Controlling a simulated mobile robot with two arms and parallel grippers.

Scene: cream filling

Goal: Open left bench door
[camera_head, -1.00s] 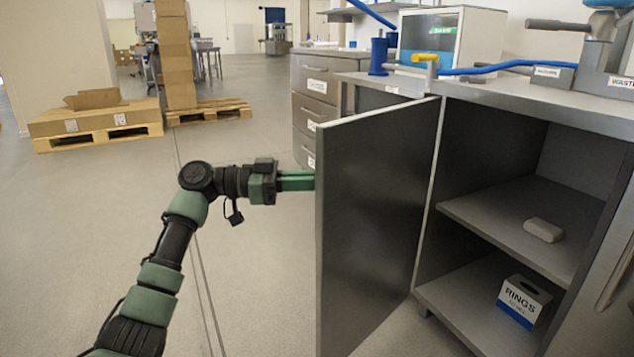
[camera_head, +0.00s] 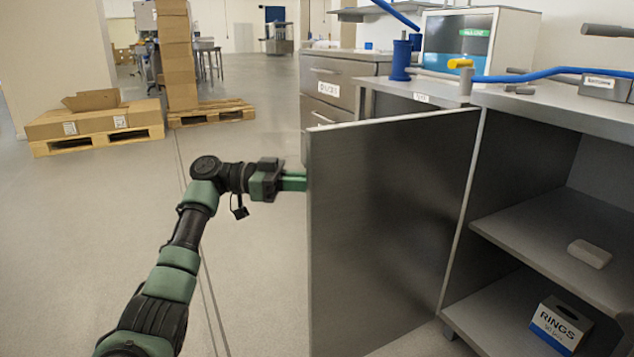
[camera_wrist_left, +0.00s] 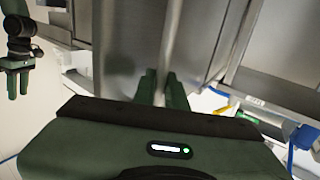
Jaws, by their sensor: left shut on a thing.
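The grey bench door (camera_head: 390,210) stands swung wide open, with its inner face towards me and its hinge side at the cabinet's left side. My left gripper (camera_head: 298,180) reaches to the door's free edge, its fingertips hidden behind the panel. In the left wrist view, the fingers (camera_wrist_left: 163,88) are shut around a vertical bar handle (camera_wrist_left: 171,40) on the door's outer face. My right gripper (camera_wrist_left: 18,84) hangs at the upper left of the left wrist view, its two fingers apart and empty.
The open cabinet holds a shelf (camera_head: 540,240) with a pale block (camera_head: 590,253) and a box marked RINGS (camera_head: 560,325) below. Grey drawers (camera_head: 330,90) stand behind the door. Cardboard on pallets (camera_head: 95,143) is at the back left. The floor left of the door is clear.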

